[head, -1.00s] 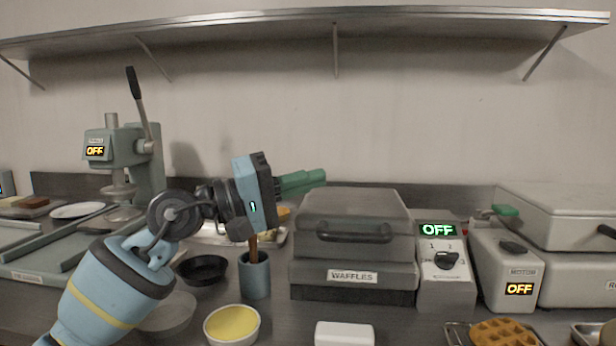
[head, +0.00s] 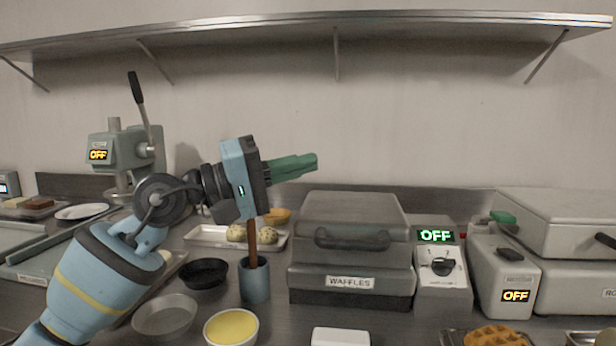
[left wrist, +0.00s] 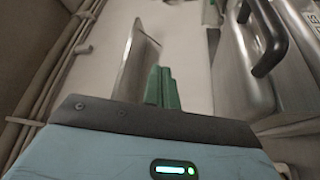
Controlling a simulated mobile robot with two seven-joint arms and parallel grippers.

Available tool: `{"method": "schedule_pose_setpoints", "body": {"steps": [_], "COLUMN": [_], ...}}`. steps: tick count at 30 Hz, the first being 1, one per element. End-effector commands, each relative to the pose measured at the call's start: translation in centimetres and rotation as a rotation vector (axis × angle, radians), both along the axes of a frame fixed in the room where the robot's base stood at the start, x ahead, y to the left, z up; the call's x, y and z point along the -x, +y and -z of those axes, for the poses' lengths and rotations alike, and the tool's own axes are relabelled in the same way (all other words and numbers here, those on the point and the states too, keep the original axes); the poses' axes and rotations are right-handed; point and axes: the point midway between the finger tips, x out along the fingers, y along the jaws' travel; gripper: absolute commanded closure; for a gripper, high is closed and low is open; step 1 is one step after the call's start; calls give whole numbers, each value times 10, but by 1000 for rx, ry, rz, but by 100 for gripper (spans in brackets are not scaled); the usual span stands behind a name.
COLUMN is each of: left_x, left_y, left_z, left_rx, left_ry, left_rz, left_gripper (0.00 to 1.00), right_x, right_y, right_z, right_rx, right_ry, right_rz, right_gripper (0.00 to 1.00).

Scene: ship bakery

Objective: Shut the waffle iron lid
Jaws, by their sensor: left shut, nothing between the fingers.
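The grey waffle iron stands in the middle of the head view. Its lid (head: 352,212) lies down flat on the base (head: 350,283), which carries a WAFFLES label, and I see no gap between them. The lid's dark handle (head: 352,239) faces the front. My left gripper (head: 315,162) is shut and empty, its green fingers above and behind the lid's left back corner, apart from it. The fingers also show in the left wrist view (left wrist: 162,88), with a dark handle (left wrist: 268,40) on the right. My right gripper is not in view.
A control box (head: 441,265) reading OFF stands right of the iron. A blue-grey pot (head: 254,281) with a wooden-handled tool stands left of it. A bowl of yellow batter (head: 231,327) and a white block (head: 341,337) are in front. A shelf (head: 330,22) hangs above.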

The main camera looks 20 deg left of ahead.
Motion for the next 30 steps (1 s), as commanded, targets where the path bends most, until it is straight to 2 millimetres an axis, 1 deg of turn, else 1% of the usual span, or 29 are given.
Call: {"method": "schedule_pose_setpoints", "body": {"steps": [1, 3, 9, 12, 18, 30], "left_x": [-2, -1, 3, 4, 6, 7], "left_y": [12, 26, 60, 72, 85, 86], "left_z": [12, 22, 39, 44, 49, 48], "left_rx": [-2, -1, -1, 0, -1, -2], "left_ry": [9, 11, 10, 8, 5, 4], "left_rz": [-5, -5, -3, -3, -2, -1], "left_gripper": [100, 100, 100, 100, 100, 100], "right_x": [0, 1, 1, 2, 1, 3], "right_y": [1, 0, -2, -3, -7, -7], "right_z": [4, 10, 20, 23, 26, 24], "right_rx": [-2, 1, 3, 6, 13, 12], "right_ry": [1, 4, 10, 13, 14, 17], "right_rz": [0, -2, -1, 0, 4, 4], "right_gripper": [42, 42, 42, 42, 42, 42]}}
